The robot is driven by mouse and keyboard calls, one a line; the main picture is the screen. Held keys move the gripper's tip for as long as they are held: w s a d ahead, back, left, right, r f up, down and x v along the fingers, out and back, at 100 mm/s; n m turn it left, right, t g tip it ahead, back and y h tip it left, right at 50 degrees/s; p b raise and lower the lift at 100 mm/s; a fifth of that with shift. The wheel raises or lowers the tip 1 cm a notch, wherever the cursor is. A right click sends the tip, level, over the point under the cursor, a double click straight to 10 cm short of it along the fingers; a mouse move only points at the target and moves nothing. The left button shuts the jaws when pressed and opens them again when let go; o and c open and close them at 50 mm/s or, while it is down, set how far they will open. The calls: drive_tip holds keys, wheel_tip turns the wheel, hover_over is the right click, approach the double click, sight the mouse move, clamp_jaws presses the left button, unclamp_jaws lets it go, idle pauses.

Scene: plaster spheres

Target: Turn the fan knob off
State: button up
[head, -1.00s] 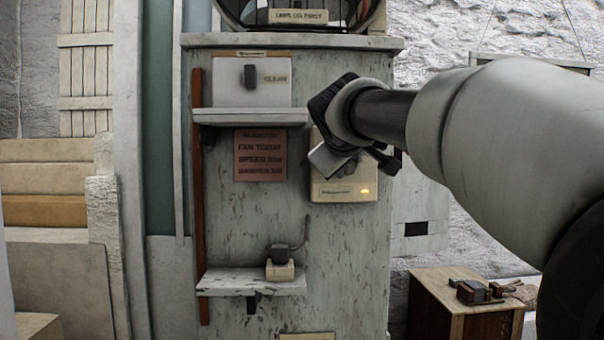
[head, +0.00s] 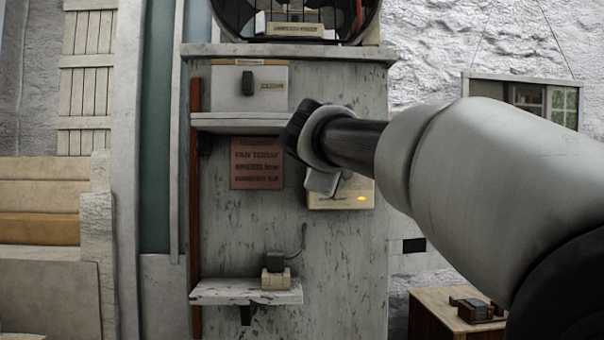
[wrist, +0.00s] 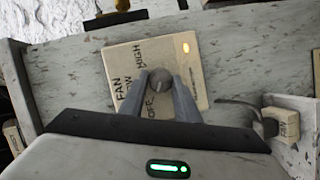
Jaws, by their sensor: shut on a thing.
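The fan control (wrist: 190,70) is a cream plate marked FAN, LOW, HIGH and OFF in the wrist view, with a lit orange lamp in one corner. Its round grey knob (wrist: 160,80) sits between the fingertips of my gripper (wrist: 160,86), which is shut on it. I cannot read which mark the knob points to. In the head view the plate (head: 340,200) is on the grey cabinet's front, its lamp lit. My gripper (head: 322,182) is in front of it there and hides the knob and much of the plate.
A red notice (head: 257,163) hangs left of the plate. Above it are a shelf (head: 238,123) and a panel (head: 270,88) with a dark switch (head: 248,82). A lower shelf (head: 225,292) holds a plug block (head: 275,278). A wooden box (head: 440,315) stands lower right.

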drive_tip(key=o, duration=1)
drive_tip(key=shift+o, duration=0.2)
